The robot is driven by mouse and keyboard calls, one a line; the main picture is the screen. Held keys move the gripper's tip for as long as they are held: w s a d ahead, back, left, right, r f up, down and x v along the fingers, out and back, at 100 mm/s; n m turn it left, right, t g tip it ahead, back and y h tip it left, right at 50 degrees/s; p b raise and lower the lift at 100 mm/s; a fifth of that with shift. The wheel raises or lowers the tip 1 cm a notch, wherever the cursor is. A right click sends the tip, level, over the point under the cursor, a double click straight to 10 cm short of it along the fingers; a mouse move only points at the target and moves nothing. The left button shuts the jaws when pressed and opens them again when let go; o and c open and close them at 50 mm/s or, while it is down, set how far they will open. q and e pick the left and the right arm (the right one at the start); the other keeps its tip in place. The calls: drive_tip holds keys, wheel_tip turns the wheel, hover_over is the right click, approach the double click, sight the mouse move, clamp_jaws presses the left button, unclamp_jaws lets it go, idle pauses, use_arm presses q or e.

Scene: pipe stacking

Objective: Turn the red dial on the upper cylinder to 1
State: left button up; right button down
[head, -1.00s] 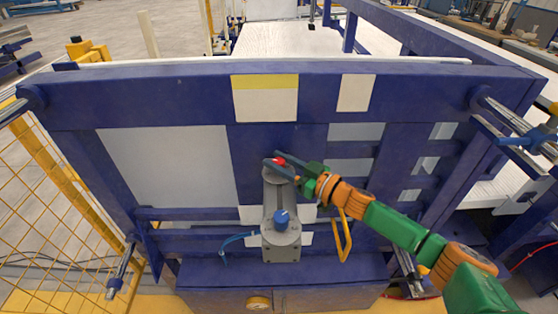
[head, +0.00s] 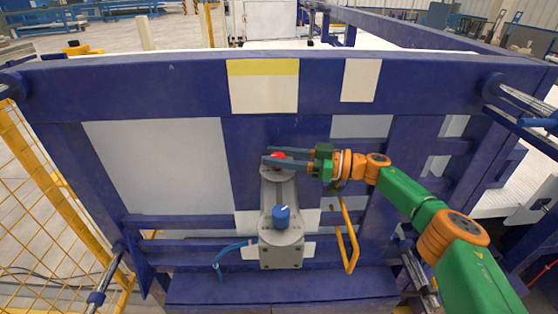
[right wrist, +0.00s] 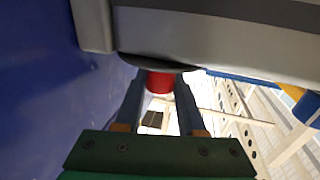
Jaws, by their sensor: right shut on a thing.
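A grey cylinder unit (head: 280,195) stands upright on the blue frame. It has a red dial (head: 278,156) at its top end and a blue dial (head: 281,216) with a white mark lower down. My right gripper (head: 270,156) comes in from the right with its fingers nearly level, one on each side of the red dial, and is shut on it. In the right wrist view the red dial (right wrist: 160,80) shows between the far ends of the two fingers. The fingers partly hide the dial, and its numbers cannot be read. My left gripper is not in view.
A yellow handle (head: 350,245) stands right of the cylinder, below my right arm. A yellow mesh fence (head: 50,210) stands at the left. The pale panel (head: 160,165) left of the cylinder is clear.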

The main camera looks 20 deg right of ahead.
drive_tip(key=c, duration=0.8)
unclamp_jaws()
drive_tip(key=o, duration=0.3)
drive_tip(key=shift+a+f, duration=0.1)
drive_tip(key=shift+w+a, duration=0.1)
drive_tip(key=b+v, duration=0.2)
drive_tip(key=v, duration=0.5)
